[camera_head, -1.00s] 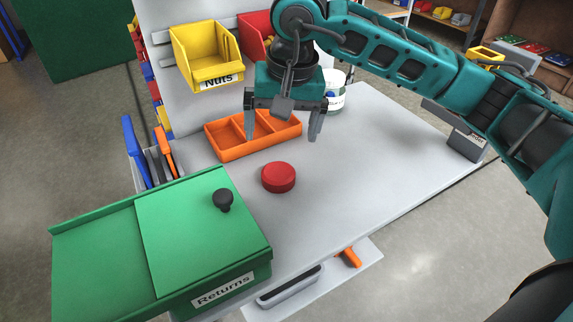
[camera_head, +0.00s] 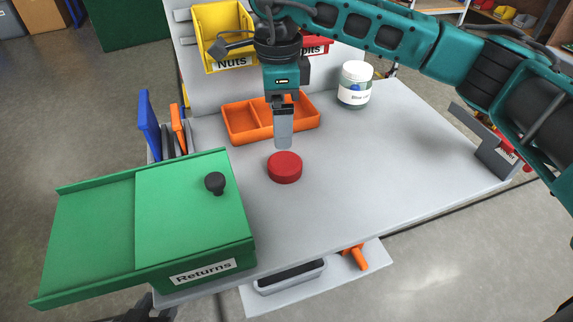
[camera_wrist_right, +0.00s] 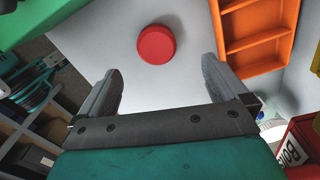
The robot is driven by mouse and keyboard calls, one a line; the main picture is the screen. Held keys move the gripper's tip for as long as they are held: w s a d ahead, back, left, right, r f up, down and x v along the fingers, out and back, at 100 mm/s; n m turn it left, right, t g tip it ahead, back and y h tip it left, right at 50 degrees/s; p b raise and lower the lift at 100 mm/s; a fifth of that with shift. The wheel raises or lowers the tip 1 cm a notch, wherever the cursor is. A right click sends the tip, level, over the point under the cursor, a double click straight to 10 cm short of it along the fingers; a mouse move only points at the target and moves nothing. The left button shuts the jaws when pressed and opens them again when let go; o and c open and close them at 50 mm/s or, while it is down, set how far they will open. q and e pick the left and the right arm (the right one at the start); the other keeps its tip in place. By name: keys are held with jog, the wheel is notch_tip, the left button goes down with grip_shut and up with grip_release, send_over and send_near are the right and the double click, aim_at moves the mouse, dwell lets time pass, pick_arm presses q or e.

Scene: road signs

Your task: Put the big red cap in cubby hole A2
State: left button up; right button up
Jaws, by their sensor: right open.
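The big red cap (camera_head: 285,167) lies flat on the light grey table (camera_head: 400,150), in front of the orange tray. In the right wrist view the red cap (camera_wrist_right: 156,45) sits ahead of the fingertips, roughly midway between them. My right gripper (camera_head: 284,146) points down just above and behind the cap, with nothing between its fingers. The right wrist view shows its two fingers (camera_wrist_right: 160,75) spread apart. My left gripper is not clearly in view. No cubby hole marked A2 shows in these frames.
A green Returns box (camera_head: 190,210) with a black knob stands at the left. An orange divided tray (camera_head: 312,124) lies behind the cap. A white jar (camera_head: 355,85) stands at the back, and a yellow Nuts bin (camera_head: 222,40) hangs there.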

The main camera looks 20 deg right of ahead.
send_over(282, 161)
jog(key=f, duration=0.4)
jog(key=shift+w+f, duration=0.2)
jog(key=shift+w, duration=0.15)
jog(key=shift+f, duration=0.4)
jog(key=f, duration=0.5)
jog(key=shift+s+b, duration=0.35)
jog(key=shift+b, duration=0.05)
jog(key=shift+r, duration=0.1)
jog(key=c, duration=1.2)
jog(key=shift+r, duration=0.1)
